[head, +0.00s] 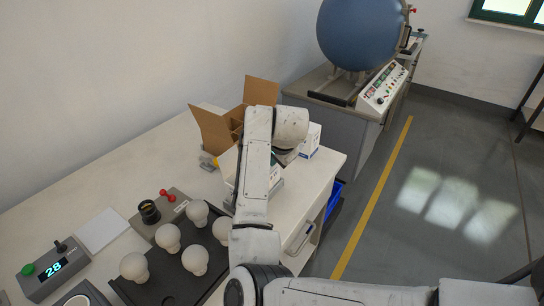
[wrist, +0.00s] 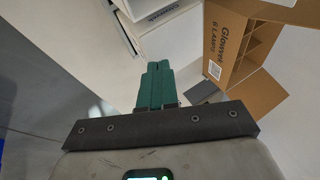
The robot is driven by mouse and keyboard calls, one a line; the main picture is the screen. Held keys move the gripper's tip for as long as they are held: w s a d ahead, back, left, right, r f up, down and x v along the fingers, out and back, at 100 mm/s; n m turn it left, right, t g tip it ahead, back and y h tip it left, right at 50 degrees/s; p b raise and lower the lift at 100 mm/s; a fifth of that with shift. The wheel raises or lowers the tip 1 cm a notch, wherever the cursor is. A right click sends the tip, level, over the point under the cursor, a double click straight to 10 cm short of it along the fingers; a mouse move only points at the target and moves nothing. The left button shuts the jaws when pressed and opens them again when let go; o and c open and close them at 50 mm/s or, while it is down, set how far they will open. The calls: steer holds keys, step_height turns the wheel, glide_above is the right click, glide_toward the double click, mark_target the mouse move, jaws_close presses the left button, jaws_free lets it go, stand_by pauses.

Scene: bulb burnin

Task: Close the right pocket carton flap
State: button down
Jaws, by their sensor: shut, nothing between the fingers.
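A brown cardboard carton (head: 230,122) stands open on the bench, with one flap (head: 262,91) raised at the back and another (head: 209,128) spread to the left. In the wrist view the same carton (wrist: 225,45) is at the upper right, tilted, with a flap (wrist: 258,97) sticking out toward the bottom. White cartons stand beside it: one (head: 312,138) right of my wrist, another (head: 275,176) partly behind my arm. A white carton (wrist: 155,12) shows at the top of the wrist view; its flaps are unclear. My gripper (wrist: 156,66) is shut and empty, apart from the brown carton.
Several white bulbs (head: 195,259) stand on a dark tray (head: 165,285) at the front. A control box with a display (head: 52,270) is at the lower left. A blue-grey sphere (head: 360,32) stands on a cabinet behind. Bare bench (head: 90,185) lies left of the brown carton.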

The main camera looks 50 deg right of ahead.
steer(key=shift+s+f, duration=0.1)
steer(key=shift+f, duration=0.2)
steer(key=shift+r, duration=0.1)
stand_by(0.5)
steer(key=shift+w+r, duration=0.2)
steer(key=shift+w, duration=0.55)
steer(key=shift+r+p, duration=0.3)
steer(key=shift+p, duration=0.2)
step_height(320, 180, up, 4)
steer(key=p, duration=0.3)
steer(key=shift+s+r+p, duration=0.1)
steer(key=shift+p, duration=0.2)
steer(key=s+b+v, duration=0.1)
steer(key=v, duration=0.8)
steer(key=shift+b, duration=0.35)
steer(key=shift+s+a+f, duration=0.1)
steer(key=shift+f, duration=0.15)
